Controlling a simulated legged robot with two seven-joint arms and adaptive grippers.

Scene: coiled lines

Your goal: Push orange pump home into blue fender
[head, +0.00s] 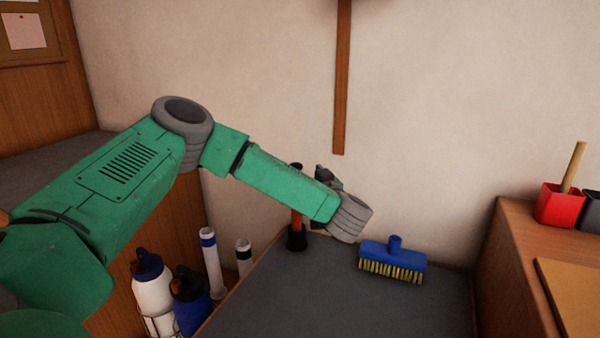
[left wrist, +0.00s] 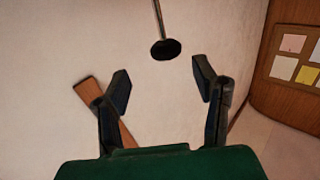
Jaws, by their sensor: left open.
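A blue fender-like body (head: 191,308) stands low at the left, next to a white one, with a dark, orange-tinged top. A slim orange object with a black top and black flared base (head: 297,222) stands at the back of the grey surface, which may be the orange pump. My left gripper (head: 324,176) is partly hidden behind my wrist, close to that object's upper end. In the left wrist view my left gripper (left wrist: 163,88) is open and empty. A black round knob on a thin rod (left wrist: 166,49) shows beyond the fingers, apart from them. My right gripper is not in view.
A blue brush (head: 392,262) with yellow bristles lies on the grey surface (head: 350,305). A white body (head: 152,298) and white tubes (head: 211,258) stand at the left. A wooden counter (head: 510,275) with a red pot (head: 556,207) is at the right. A wooden strip (head: 342,90) is on the wall.

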